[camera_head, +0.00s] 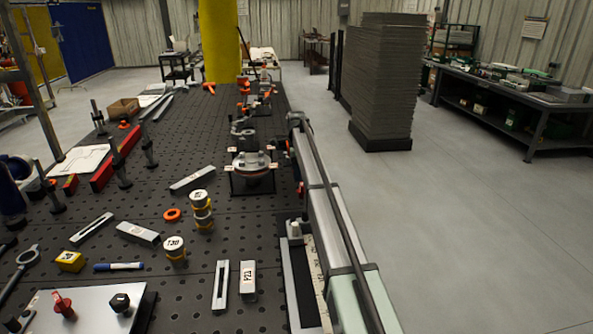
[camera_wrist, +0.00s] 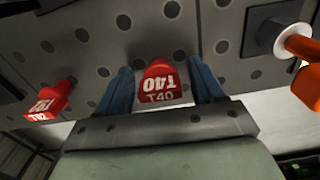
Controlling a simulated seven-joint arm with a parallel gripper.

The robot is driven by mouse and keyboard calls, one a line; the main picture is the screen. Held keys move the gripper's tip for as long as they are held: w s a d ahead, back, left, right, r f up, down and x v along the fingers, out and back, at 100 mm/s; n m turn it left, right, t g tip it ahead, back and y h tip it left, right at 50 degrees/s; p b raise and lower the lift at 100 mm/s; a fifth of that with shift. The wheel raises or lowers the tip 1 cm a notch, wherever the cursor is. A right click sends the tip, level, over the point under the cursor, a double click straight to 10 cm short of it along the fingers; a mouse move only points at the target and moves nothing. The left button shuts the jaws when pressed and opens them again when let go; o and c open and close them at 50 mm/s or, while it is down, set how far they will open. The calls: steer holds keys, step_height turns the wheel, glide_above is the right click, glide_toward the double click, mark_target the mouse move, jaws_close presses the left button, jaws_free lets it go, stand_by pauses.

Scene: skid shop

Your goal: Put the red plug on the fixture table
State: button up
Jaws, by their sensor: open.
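The fixture table (camera_head: 245,222) is a dark perforated top running away from me in the head view. In the wrist view a red plug (camera_wrist: 158,80) marked T40 sits between the two blue fingers of my gripper (camera_wrist: 159,66). The fingers are open, one on each side of it, with gaps showing. The plug is against a grey perforated surface (camera_wrist: 100,40); whether it sits in a hole is hidden. A second red plug-like piece (camera_wrist: 47,101) is on that surface to the left. I cannot make out the gripper in the head view.
An orange part with a white disc (camera_wrist: 285,40) is right of the gripper. On the table, yellow-and-white cylinders (camera_head: 202,211), metal blocks (camera_head: 138,233) and a clamped flange (camera_head: 252,162) take up room. A grey stack (camera_head: 388,85) stands on the floor to the right.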

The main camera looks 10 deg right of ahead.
step_height(320, 180, up, 13)
steer(key=shift+d+f, duration=0.15)
steer(key=shift+d, duration=0.05)
steer(key=shift+o, duration=0.5)
steer(key=shift+r, duration=0.55)
steer(key=d+f+m+y, duration=0.1)
steer(key=d+f, duration=0.1)
steer(key=d, duration=0.8)
steer(key=a+f+y, duration=0.1)
steer(key=a+f, duration=0.1)
steer(key=a+f+y, duration=0.1)
steer(key=a+f, duration=0.2)
steer(key=a+f+n+y, duration=0.1)
steer(key=a+f, duration=0.1)
steer(key=a, duration=0.1)
steer(key=shift+w+a+f+y, duration=0.15)
steer(key=shift+f+y, duration=0.1)
steer(key=shift+y, duration=0.05)
steer(key=shift+x, duration=2.6)
steer(key=shift+c, duration=0.3)
